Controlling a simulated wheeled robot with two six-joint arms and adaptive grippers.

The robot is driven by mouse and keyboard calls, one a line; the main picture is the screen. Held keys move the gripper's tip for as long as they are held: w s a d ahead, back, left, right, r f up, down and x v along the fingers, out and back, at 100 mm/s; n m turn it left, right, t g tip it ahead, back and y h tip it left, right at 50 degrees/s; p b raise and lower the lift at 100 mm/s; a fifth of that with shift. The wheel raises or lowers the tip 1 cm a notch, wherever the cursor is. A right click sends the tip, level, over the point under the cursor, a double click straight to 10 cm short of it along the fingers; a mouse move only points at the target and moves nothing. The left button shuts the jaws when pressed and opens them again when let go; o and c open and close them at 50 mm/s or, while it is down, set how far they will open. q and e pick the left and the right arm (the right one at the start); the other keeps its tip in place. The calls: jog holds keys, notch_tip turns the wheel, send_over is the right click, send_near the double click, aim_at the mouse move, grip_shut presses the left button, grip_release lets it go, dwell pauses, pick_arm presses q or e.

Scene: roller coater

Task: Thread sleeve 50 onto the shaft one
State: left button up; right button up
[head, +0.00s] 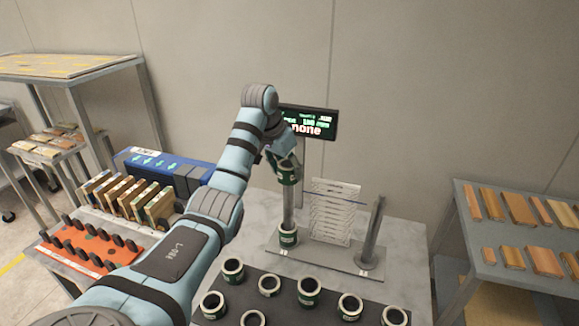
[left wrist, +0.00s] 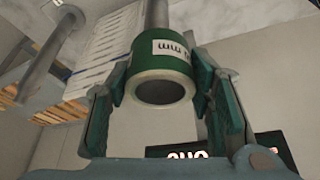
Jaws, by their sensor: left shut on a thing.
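My left gripper (head: 284,160) is shut on a green sleeve (head: 288,172) with a white label, held at the upper end of the left upright shaft (head: 288,207). In the left wrist view the held sleeve (left wrist: 162,65) sits between both fingers (left wrist: 165,95), its near opening facing the camera. The shaft (left wrist: 156,14) shows beyond its far end; I cannot tell whether the shaft enters it. The label's number is not readable. Another green sleeve (head: 288,236) sits around the shaft's foot. My right gripper is out of view.
A second bare shaft (head: 372,232) stands to the right on the metal base plate (head: 325,254), with a label rack (head: 334,210) between. Several green sleeves (head: 309,290) stand on a dark mat (head: 330,310) in front. A display (head: 308,124) reads "none" behind the arm.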

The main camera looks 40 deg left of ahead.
pick_arm(q)
jog(key=shift+d+r, duration=0.1)
jog(key=shift+s, duration=0.15)
jog(key=shift+d+f+b, duration=0.1)
jog(key=shift+f+b, duration=0.2)
jog(key=shift+f, duration=0.7)
jog(key=o, duration=1.6)
jog(key=shift+s, duration=0.1)
jog(key=o, duration=0.4)
jog(key=shift+o, duration=0.2)
